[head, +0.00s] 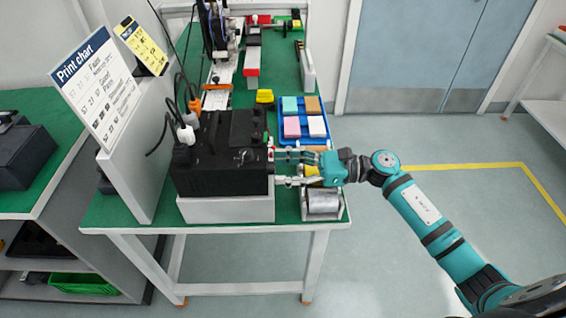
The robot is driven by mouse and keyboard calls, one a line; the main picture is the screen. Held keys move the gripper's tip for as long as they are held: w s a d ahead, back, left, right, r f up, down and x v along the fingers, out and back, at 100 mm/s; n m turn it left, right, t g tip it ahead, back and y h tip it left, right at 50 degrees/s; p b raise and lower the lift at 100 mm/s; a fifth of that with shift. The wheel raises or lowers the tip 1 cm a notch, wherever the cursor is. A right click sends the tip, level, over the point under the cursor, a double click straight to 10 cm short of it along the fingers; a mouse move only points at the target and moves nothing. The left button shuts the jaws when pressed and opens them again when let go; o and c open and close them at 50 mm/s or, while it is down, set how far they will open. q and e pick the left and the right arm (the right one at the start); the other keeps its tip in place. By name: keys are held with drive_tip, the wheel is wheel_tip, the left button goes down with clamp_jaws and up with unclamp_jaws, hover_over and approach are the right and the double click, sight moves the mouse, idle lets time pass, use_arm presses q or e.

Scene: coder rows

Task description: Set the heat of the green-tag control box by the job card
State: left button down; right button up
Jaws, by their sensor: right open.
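A black control box (222,150) stands on a white base (226,210) at the near end of the green-topped table. My right gripper (277,168) is at that right side, fingers open and pointing left at the face. I cannot tell whether they touch it or a knob. A white board headed "Print chart" (97,88) leans at the left, its small text mostly unreadable. A yellow card (141,46) sits above it; I cannot tell if it is the job card. My left gripper is out of view.
A blue tray (304,141) with several coloured blocks lies behind my right gripper. A metal cylinder (322,203) sits in a holder below it. Cables (178,108) hang behind the box. A yellow piece (264,96) lies farther back. The floor at right is clear.

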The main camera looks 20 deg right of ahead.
drive_tip(key=shift+w+a, duration=0.1)
drive_tip(key=shift+a, duration=0.25)
clamp_jaws()
